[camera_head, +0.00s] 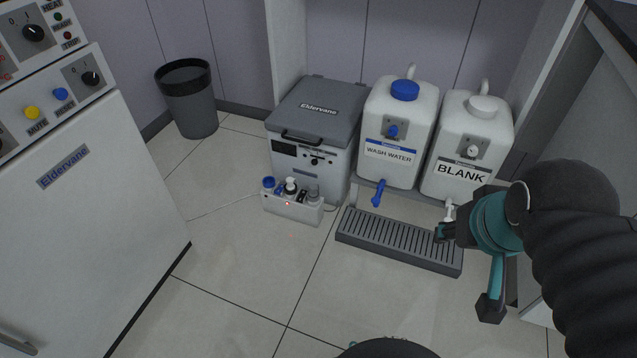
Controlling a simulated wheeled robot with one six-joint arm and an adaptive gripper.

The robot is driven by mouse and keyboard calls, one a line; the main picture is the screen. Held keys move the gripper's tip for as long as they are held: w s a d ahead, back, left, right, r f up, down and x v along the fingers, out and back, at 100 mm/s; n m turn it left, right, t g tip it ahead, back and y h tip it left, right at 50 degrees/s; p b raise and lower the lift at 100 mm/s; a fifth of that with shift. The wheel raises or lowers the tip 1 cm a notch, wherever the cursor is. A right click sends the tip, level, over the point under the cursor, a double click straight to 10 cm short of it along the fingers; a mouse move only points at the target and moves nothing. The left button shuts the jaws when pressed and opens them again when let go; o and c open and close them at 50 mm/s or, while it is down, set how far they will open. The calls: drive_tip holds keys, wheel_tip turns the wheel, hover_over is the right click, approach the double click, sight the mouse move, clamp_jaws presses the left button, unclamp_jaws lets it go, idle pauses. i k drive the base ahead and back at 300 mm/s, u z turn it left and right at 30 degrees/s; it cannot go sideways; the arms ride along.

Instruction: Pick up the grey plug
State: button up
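A small white caddy (293,209) on the floor holds a blue-topped piece (268,183), a white and black piece (290,186) and a grey piece (313,195) at its right end. The grey piece may be the grey plug; it is too small to tell surely. My gripper (440,233) is at the right, in front of the BLANK container (463,150) and over the right end of the drip tray (390,240), near the container's white tap (449,211). It is apart from the caddy. Its fingers are dark and small, so their opening is unclear.
A grey-lidded Eldervane box (315,125) stands behind the caddy. The WASH WATER container (396,135) with a blue tap (378,193) is right of it. A bin (187,100) stands at the back left, a white cabinet (80,200) at the left. The middle floor is clear.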

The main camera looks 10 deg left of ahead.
sight(313, 193)
drive_tip(key=u, duration=0.5)
drive_tip(key=i, duration=0.85)
drive_tip(key=u, duration=0.8)
